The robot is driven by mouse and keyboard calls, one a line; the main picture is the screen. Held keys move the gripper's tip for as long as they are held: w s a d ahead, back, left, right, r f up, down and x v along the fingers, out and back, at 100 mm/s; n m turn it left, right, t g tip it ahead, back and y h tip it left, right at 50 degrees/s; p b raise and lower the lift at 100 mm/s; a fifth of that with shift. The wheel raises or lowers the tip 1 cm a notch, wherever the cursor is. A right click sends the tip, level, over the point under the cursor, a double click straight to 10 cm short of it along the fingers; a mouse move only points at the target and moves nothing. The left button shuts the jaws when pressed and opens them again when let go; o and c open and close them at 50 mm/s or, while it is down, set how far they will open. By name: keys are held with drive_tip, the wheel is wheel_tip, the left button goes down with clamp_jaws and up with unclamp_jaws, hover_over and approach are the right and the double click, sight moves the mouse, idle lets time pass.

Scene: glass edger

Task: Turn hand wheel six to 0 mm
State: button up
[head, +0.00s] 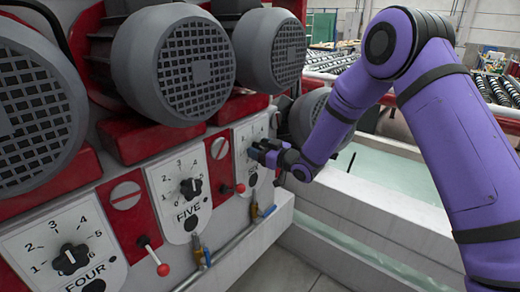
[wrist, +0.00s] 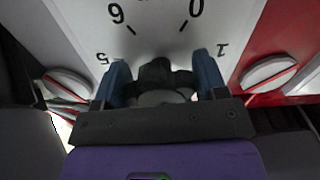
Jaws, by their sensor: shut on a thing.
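Hand wheel six is a black knob (wrist: 156,72) on a white dial plate (wrist: 150,18), seen upside down in the wrist view. The marks 6, 0, 5 and 1 show around it. My gripper (wrist: 162,78) has its two blue fingers on either side of the knob, shut on it. In the head view my gripper (head: 266,153) is at the plate of wheel six (head: 242,133) and hides most of that knob. I cannot tell where the knob's pointer stands.
Knob five (head: 191,188) and knob four (head: 70,259) are to the left. Red-tipped levers (head: 239,188) stick out between the plates. Large grey motors (head: 270,50) hang above. A pale ledge (head: 250,245) with small pipes runs below the plates.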

drive_tip(key=n, duration=1)
drive_tip(key=shift+w+d+r, duration=0.1)
drive_tip(key=n, duration=0.9)
drive_tip(key=shift+r+n, duration=0.15)
drive_tip(key=shift+n, duration=0.15)
idle(0.5)
drive_tip(key=o, duration=0.9)
drive_tip(key=shift+o, duration=0.2)
drive_tip(key=shift+d, duration=0.1)
